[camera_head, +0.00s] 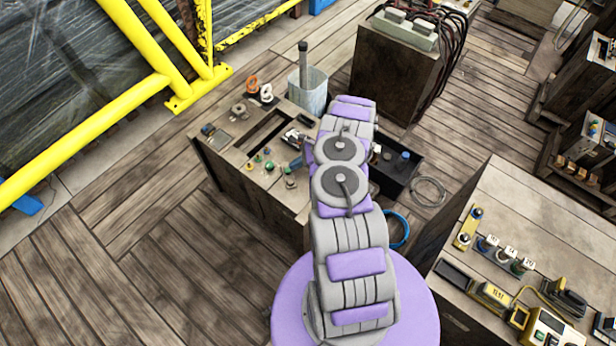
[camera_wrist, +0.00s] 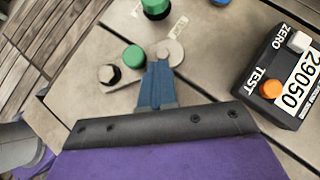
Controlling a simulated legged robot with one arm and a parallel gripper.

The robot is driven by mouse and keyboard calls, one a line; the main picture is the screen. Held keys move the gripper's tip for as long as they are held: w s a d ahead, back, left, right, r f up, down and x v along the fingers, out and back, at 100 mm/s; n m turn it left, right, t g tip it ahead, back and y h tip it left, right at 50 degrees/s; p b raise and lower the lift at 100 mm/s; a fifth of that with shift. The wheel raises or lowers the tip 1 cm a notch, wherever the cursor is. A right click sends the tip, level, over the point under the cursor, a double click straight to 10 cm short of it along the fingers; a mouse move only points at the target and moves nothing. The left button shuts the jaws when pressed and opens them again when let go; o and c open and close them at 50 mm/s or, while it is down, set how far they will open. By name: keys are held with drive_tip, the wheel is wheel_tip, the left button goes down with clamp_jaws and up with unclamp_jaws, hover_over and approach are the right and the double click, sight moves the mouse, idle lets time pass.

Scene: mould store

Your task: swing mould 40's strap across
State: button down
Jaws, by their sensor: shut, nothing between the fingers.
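My gripper (camera_wrist: 158,68) shows in the wrist view as two blue fingers shut together, with nothing between them. Its tips are at or just over the edge of a pale grey round piece (camera_wrist: 172,54) on the bench top; I cannot tell whether they touch. A green knob (camera_wrist: 133,57) and a dark knob with a pale top (camera_wrist: 108,74) stand to its left. Another green knob (camera_wrist: 155,6) is beyond, near a small white label (camera_wrist: 180,27) I cannot read. I cannot make out a strap or the number 40 for certain. In the head view, my arm hides part of the bench.
A dark box (camera_wrist: 285,75) marked ZERO, TEST and 29050 is right of the fingers. In the head view, the bench (camera_head: 225,165) has a grey bin (camera_head: 308,92) behind it and a black tray (camera_head: 405,165) at right. Yellow rails (camera_head: 90,130) stand left; another bench (camera_head: 510,215) is right.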

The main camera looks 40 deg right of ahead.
sight(282, 166)
drive_tip(key=shift+w+f+n+g, duration=0.15)
drive_tip(key=shift+w+n+g, duration=0.05)
drive_tip(key=shift+n+g, duration=0.1)
drive_tip(key=shift+w+d+f+b, duration=0.1)
drive_tip(key=shift+w+d+b, duration=0.1)
drive_tip(key=shift+w+b, duration=0.3)
drive_tip(key=shift+w+a+b, duration=0.15)
drive_tip(key=shift+a+b, duration=0.1)
drive_tip(key=shift+a, duration=0.3)
drive_tip(key=shift+w+a+b, duration=0.15)
drive_tip(key=shift+a+b, duration=0.05)
drive_tip(key=shift+a, duration=0.35)
drive_tip(key=shift+w+a, duration=0.2)
drive_tip(key=shift+a, duration=0.05)
drive_tip(key=shift+b, duration=0.3)
drive_tip(key=shift+w+d, duration=0.15)
drive_tip(key=shift+a, duration=0.4)
drive_tip(key=shift+d, duration=0.15)
